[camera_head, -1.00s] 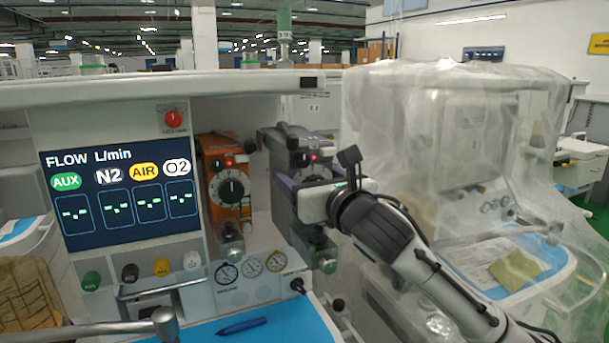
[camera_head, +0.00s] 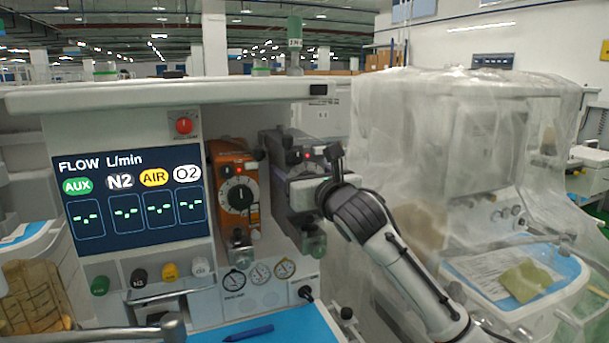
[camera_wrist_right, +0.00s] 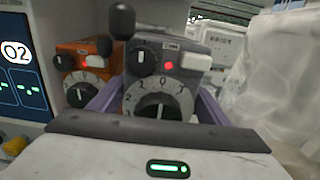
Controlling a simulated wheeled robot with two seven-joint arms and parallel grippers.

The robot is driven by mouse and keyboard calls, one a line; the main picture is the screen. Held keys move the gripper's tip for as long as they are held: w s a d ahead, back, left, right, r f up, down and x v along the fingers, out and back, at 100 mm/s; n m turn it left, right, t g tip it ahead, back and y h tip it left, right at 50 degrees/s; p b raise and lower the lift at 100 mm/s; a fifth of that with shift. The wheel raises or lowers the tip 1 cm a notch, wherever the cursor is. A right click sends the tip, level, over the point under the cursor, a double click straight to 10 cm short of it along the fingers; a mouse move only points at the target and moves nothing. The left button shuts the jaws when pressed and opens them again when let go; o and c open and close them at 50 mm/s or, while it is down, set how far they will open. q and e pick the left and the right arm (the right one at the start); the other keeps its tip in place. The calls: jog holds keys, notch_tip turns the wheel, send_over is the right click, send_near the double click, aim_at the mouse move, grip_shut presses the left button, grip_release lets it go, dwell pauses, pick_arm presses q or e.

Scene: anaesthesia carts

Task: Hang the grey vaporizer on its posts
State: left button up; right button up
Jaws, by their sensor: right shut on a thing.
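The grey vaporizer (camera_head: 280,150) is upright at the right end of the machine's front, just right of the orange vaporizer (camera_head: 233,190). It has a black dial, a red light and a glass bulb below. My right gripper (camera_head: 306,188) is shut on it from the front right. In the right wrist view the grey vaporizer (camera_wrist_right: 168,75) fills the middle, with purple strips along both sides. Its back and the posts are hidden, so I cannot tell whether it touches them. My left gripper is not in view.
The flow screen (camera_head: 130,200) is left of the orange vaporizer. Gauges (camera_head: 260,274) and a knob (camera_head: 305,293) lie below. A blue work surface (camera_head: 290,328) with a pen (camera_head: 248,333) is in front. A plastic-draped cart (camera_head: 470,130) stands at the right.

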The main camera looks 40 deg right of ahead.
jog(key=x, duration=0.6)
jog(key=shift+w+r, duration=0.25)
jog(key=shift+d, duration=0.15)
dwell(1.6)
